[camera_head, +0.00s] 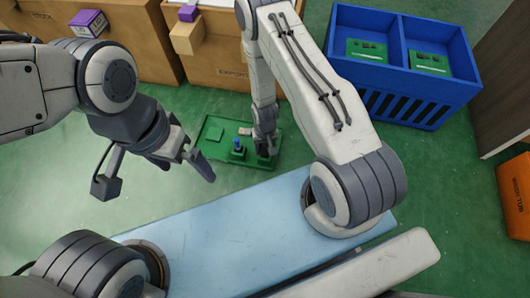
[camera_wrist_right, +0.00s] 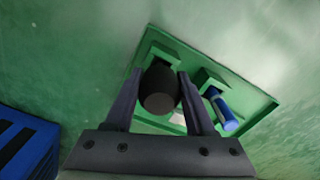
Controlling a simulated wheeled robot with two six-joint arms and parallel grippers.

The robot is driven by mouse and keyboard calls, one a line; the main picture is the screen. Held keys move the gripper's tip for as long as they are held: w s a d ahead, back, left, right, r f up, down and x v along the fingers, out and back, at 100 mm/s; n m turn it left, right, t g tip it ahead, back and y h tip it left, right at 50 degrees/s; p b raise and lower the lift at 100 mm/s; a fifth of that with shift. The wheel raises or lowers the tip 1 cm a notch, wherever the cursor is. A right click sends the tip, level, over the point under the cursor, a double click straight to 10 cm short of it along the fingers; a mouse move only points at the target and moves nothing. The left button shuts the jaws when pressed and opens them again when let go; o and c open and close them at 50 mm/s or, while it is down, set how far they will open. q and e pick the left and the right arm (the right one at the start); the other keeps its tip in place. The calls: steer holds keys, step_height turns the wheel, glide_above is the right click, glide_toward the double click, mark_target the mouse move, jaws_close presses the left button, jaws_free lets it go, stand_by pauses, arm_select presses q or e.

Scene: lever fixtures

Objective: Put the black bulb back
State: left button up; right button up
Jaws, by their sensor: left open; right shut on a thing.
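The black bulb (camera_wrist_right: 158,88) is between the fingers of my right gripper (camera_wrist_right: 160,92), which is shut on it. In the wrist view it is in front of a socket block on the green board (camera_wrist_right: 262,108); whether it is seated cannot be told. In the head view my right gripper (camera_head: 265,150) is over the right end of the green board (camera_head: 213,125), hiding most of the bulb. A blue bulb (camera_wrist_right: 224,112) stands in the neighbouring socket and also shows in the head view (camera_head: 238,143). My left gripper (camera_head: 155,180) is open and empty, left of the board.
A blue two-part crate (camera_head: 445,97) with green boards inside stands at the upper right. Cardboard boxes (camera_head: 225,75) stand behind the board, one with a purple box (camera_head: 88,23) on top. An orange box (camera_head: 514,195) is at the right edge. Green floor left of the board is clear.

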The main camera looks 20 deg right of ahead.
step_height(320, 180, down, 2)
steer(key=shift+f+b, duration=0.15)
steer(key=shift+b, duration=0.25)
steer(key=o, duration=0.8)
arm_select(q)
steer(key=shift+f, duration=0.85)
arm_select(e)
steer(key=shift+o, duration=0.2)
step_height(320, 180, up, 12)
steer(key=p, duration=0.8)
steer(key=shift+r, duration=0.2)
arm_select(q)
step_height(320, 180, up, 8)
steer(key=shift+f, duration=0.2)
arm_select(e)
steer(key=shift+f, duration=0.15)
